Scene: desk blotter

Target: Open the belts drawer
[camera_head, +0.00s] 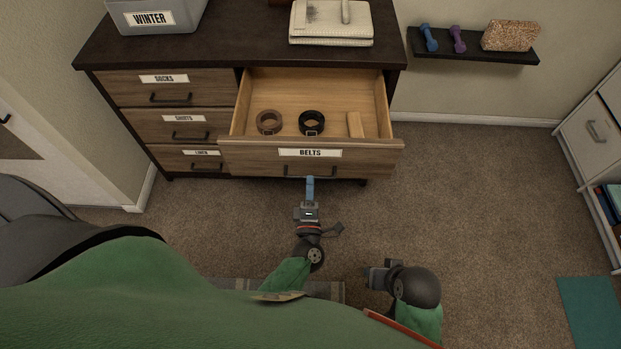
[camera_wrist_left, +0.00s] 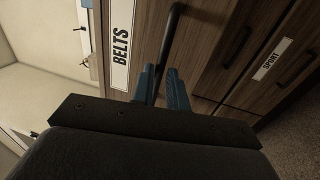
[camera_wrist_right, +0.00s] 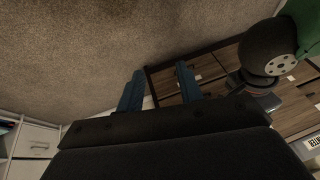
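The belts drawer (camera_head: 311,153), labelled BELTS, is pulled well out of the dresser. Inside lie a brown coiled belt (camera_head: 269,122), a black coiled belt (camera_head: 311,123) and a small wooden block (camera_head: 355,125). My left gripper (camera_head: 310,183) is at the drawer's front. In the left wrist view its blue fingers (camera_wrist_left: 164,85) stand close together on either side of the dark bar handle (camera_wrist_left: 170,42), and they look shut on it. My right gripper (camera_head: 374,275) is away from the dresser, with its fingers (camera_wrist_right: 159,88) apart and nothing between them.
A WINTER bin (camera_head: 153,18) and a pale book-like item (camera_head: 331,24) sit on top. A wall shelf (camera_head: 475,46) holds dumbbells. Carpet (camera_head: 480,200) is clear at right.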

